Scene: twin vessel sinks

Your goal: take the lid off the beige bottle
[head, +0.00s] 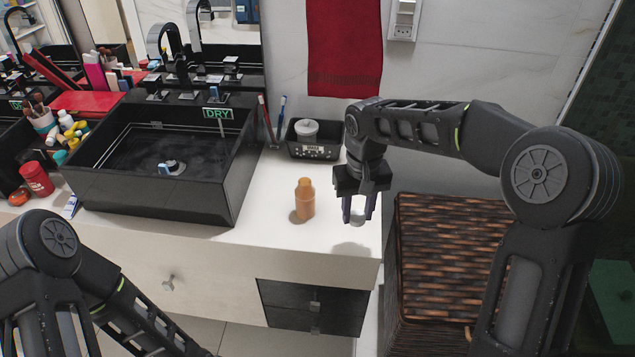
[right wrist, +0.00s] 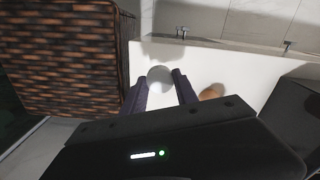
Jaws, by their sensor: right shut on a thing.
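The beige bottle (head: 304,200), orange-tan in this light, stands upright on the white counter with no lid seen on its top. My right gripper (head: 358,212) is to the right of the bottle, above the counter's right end, apart from it. It is shut on a small white round lid (head: 356,221). In the right wrist view the lid (right wrist: 160,75) sits between the fingertips, and the bottle (right wrist: 212,92) shows partly beside the right finger. My left arm is at the lower left of the head view, but its gripper is out of frame.
A black vessel sink (head: 205,180) stands left of the bottle. A black caddy (head: 315,150) with a grey-lidded jar is behind it, beside toothbrushes. A wicker basket (head: 445,255) stands right of the counter. The counter front around the bottle (head: 270,235) is clear.

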